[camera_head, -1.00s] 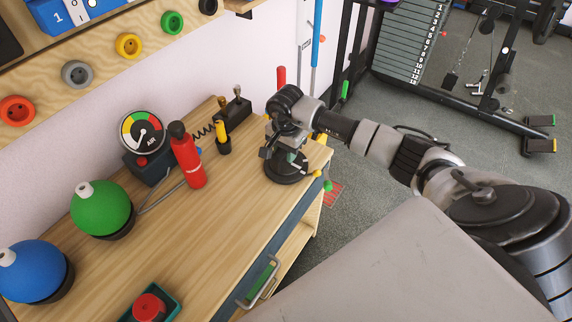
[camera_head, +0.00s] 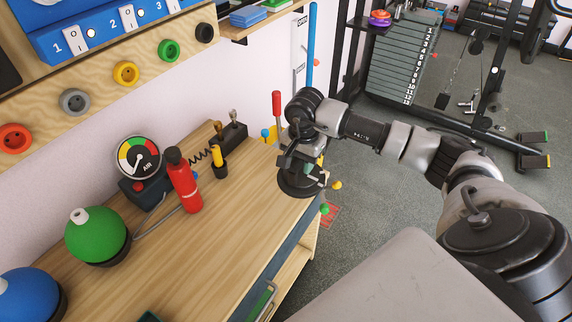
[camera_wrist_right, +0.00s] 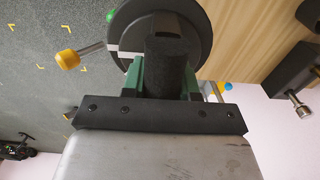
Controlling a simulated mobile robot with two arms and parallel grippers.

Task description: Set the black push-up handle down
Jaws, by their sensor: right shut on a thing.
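The black push-up handle (camera_head: 299,187) has a round, flat disc base. It is at the far right corner of the wooden bench, partly hidden by my right gripper (camera_head: 304,163). The right wrist view shows the handle's black upright grip (camera_wrist_right: 168,68) between the green fingers of my right gripper (camera_wrist_right: 166,78), which is shut on it. The black disc lies beyond the grip in that view. I cannot tell whether the disc touches the bench top. My left gripper is not in view.
The wooden bench (camera_head: 225,235) holds a red extinguisher-like cylinder (camera_head: 184,182), a gauge (camera_head: 138,160), a green ball (camera_head: 95,236) and a black lever box (camera_head: 230,138). A yellow knob (camera_head: 337,185) sticks out beside the disc. Bare bench top lies left of the handle.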

